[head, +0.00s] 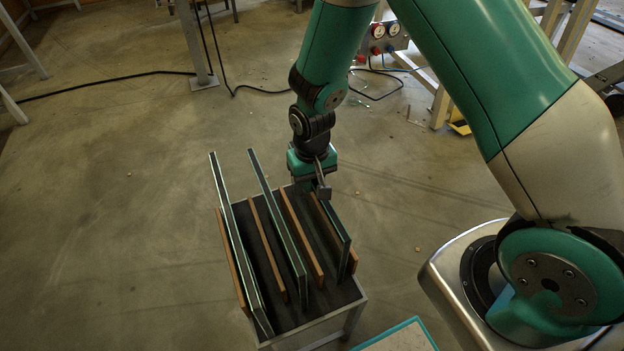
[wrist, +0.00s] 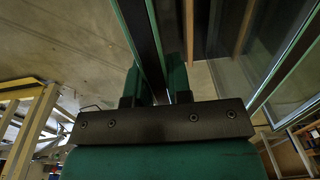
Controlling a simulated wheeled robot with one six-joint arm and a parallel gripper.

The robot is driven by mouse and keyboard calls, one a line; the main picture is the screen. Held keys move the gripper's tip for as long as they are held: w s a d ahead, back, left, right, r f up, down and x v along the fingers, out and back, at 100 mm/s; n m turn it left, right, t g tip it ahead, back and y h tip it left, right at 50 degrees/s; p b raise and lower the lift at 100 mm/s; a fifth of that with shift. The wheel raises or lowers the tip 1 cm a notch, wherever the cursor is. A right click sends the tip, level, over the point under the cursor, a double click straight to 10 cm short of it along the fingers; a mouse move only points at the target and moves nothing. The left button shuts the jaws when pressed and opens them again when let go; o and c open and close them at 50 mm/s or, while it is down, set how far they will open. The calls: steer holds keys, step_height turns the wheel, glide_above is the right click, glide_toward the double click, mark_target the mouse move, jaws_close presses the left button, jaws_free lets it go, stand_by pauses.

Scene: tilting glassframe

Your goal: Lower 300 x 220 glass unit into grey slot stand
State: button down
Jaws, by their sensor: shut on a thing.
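My gripper (head: 322,190) is shut on the top edge of the rightmost glass unit (head: 343,236) at its far end. This unit is narrow and dark with a pale green edge, and stands upright in the right-hand gap of the grey slot stand (head: 361,299). Whether its lower edge touches the stand floor is hidden. In the wrist view my gripper's green fingers (wrist: 157,82) close on either side of the unit's edge (wrist: 150,40). The stand has a black bed and several brown wooden dividers (head: 302,238).
Two other glass units, a left one (head: 238,240) and a middle one (head: 278,220), stand in the stand, rising higher in the picture. A teal-edged pale panel (head: 405,338) lies at the front. Cables (head: 120,75) and gauges (head: 385,35) are behind.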

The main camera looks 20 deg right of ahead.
steer(key=shift+f, duration=0.3)
stand_by(0.4)
steer(key=c, duration=1)
jaws_free()
steer(key=shift+f, duration=0.1)
steer(key=shift+o, duration=0.2)
step_height(320, 180, up, 18)
steer(key=p, duration=0.1)
steer(key=shift+f+p, duration=0.25)
steer(key=shift+p, duration=0.15)
